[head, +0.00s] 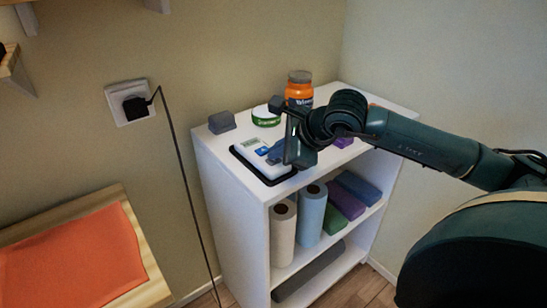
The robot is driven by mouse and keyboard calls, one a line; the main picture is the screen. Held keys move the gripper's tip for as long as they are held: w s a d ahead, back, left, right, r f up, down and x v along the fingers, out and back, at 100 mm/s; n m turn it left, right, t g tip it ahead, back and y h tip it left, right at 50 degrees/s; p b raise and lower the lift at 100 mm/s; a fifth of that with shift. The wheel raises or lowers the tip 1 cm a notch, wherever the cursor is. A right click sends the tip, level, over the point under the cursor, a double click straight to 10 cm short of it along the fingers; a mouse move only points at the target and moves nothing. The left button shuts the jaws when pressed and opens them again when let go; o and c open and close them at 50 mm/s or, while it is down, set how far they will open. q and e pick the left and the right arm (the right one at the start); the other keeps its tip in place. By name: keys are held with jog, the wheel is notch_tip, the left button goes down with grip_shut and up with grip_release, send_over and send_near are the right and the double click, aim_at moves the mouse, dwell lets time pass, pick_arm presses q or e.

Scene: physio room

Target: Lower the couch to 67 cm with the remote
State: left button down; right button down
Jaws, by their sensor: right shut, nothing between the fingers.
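The white remote (249,148) lies on a dark tray or mat (268,182) on top of the white shelf unit. It has a small display and blue markings, too small to read. My right gripper (275,158) is shut and empty, with its fingertips over the right part of the remote. I cannot tell whether they touch it. The gripper hides part of the remote. I see no part that I can surely call the couch. My left gripper is out of view.
On the shelf top (211,147) stand a grey block (222,122), a green-and-white tin (264,116) and an orange jar (299,90). Rolls and coloured blocks fill the shelf below. A cable hangs from the wall socket (116,96). An orange sheet (75,262) lies on wood at left.

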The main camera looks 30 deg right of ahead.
aim_at(278, 161)
dwell(0.6)
jog(key=shift+r+p, duration=0.35)
jog(key=shift+r, duration=0.5)
jog(key=shift+r+p, duration=1.5)
jog(key=shift+r, duration=1.05)
